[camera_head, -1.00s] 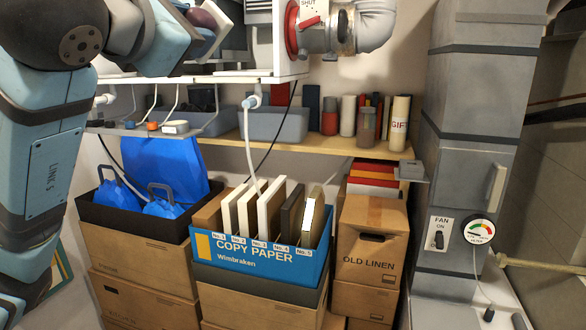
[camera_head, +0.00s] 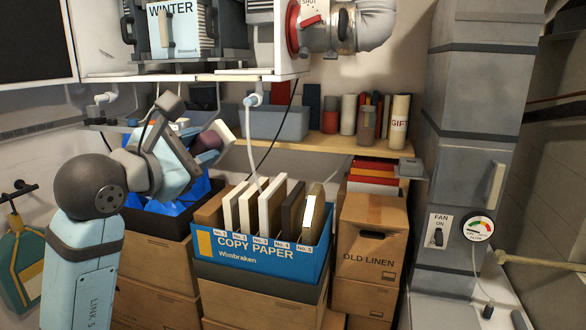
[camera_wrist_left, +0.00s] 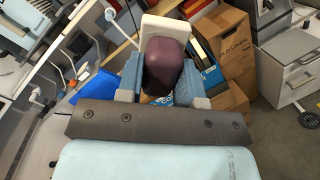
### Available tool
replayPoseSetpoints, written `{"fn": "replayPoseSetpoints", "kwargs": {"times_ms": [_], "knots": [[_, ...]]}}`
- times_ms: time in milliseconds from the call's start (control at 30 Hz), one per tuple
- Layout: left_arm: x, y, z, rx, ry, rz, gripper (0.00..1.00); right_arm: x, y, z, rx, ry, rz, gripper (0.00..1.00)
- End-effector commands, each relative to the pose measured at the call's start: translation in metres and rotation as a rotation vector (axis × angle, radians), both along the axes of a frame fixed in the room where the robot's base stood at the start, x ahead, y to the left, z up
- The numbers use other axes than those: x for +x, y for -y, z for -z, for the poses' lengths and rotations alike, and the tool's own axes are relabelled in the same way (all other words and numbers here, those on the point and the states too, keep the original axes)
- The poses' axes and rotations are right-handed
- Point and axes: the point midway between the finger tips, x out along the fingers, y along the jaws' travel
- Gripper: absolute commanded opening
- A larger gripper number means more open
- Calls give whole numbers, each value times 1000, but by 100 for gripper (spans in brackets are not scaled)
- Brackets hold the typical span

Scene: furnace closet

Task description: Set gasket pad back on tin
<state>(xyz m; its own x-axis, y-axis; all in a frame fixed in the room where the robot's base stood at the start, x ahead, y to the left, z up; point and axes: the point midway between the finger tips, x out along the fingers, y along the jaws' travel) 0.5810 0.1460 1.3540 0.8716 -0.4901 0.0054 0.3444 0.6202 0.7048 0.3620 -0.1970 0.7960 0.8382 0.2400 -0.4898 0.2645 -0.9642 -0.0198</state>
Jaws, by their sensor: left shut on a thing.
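My left gripper (camera_head: 204,146) is shut on a dark maroon rounded body, which I take for the gasket pad (camera_head: 208,140). In the left wrist view the pad (camera_wrist_left: 167,66) sits between the two blue fingers, with a pale slab just beyond it; I cannot tell whether they are one piece. My gripper is in the air in front of the left part of the back shelf, above the blue goods. I cannot surely pick out the tin; a small pale round item (camera_head: 182,122) shows on the shelf behind my gripper. My right gripper is not in view.
A blue copy paper box (camera_head: 262,260) with upright files stands right of my arm, beside the Old Linen carton (camera_head: 372,240). A white cabinet with a Winter bin (camera_head: 172,28) hangs above. A white hose (camera_head: 250,140) hangs in front of the shelf.

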Motion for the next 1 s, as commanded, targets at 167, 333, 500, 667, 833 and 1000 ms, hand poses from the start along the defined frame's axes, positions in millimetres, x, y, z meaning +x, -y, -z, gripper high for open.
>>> {"fn": "replayPoseSetpoints", "kwargs": {"times_ms": [167, 333, 500, 667, 833, 1000], "knots": [[7, -21, 64, -26, -1, -18, 12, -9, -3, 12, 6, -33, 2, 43], [5, -47, 125, -32, 3, -72, 12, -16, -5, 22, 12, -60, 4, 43], [-3, -71, 173, -22, 3, -135, 12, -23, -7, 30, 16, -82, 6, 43], [-13, -89, 208, -7, -3, -188, 12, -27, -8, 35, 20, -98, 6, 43], [-18, -97, 201, 9, 0, -213, 12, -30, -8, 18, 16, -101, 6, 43], [-17, -97, 171, 10, -1, -214, 12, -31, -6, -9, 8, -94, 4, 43]]}}
